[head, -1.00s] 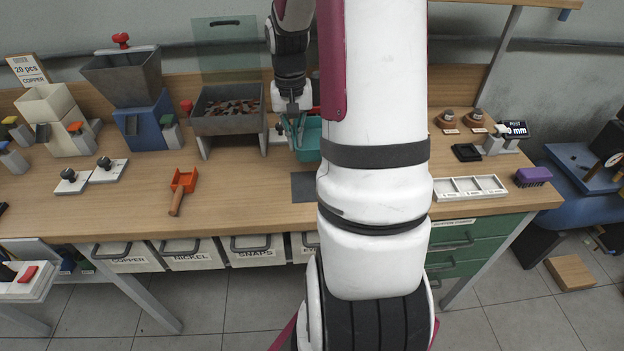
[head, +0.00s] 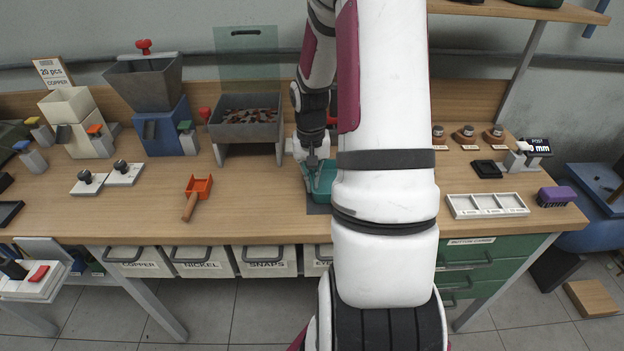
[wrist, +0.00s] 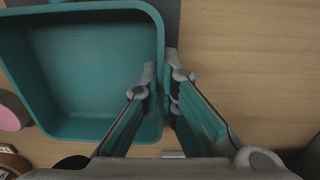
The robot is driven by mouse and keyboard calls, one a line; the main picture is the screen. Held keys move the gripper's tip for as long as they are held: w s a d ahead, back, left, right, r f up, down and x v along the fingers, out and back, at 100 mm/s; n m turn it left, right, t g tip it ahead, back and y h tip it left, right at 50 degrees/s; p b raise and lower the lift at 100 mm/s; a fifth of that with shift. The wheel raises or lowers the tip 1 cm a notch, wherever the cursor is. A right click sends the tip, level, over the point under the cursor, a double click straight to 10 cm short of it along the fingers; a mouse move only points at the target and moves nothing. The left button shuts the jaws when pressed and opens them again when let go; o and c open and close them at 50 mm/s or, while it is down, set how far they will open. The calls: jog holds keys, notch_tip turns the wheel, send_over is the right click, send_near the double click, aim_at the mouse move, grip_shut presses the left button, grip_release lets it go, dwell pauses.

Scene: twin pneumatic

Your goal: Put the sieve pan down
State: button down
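The sieve pan is a teal, square, shallow tray (head: 325,174), partly hidden behind my arm in the head view. In the wrist view the pan (wrist: 85,70) fills the upper left and looks empty. My gripper (head: 310,172) is at the pan's left edge in the head view. In the wrist view its fingers (wrist: 165,78) straddle one side wall of the pan and are closed on it. The pan sits low over a dark grey mat (head: 318,208) on the bench. I cannot tell whether its bottom touches the mat.
A grey hopper (head: 248,122) with copper-coloured pieces stands left of the pan. An orange scoop (head: 198,187) lies on the bench further left. A white compartment tray (head: 487,206) lies to the right. Bare wood (head: 255,205) lies between scoop and mat.

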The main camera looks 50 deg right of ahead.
jog(key=c, duration=1.8)
grip_release()
notch_tip(320, 180, up, 12)
jog(key=a+r+n, duration=0.2)
jog(key=a+r, duration=0.4)
jog(key=a, duration=0.1)
jog(key=s+a+r+n+t, duration=0.1)
jog(key=s+a+r+n, duration=0.1)
jog(key=s+a, duration=0.2)
jog(key=s+a+r+n+t, duration=0.2)
jog(key=s+a+r+n, duration=0.1)
jog(key=a, duration=0.7)
jog(key=s+a+r+n+t, duration=0.1)
jog(key=s+a+r+n, duration=0.2)
jog(key=s+a, duration=0.2)
jog(key=a, duration=0.3)
jog(key=shift+s, duration=0.3)
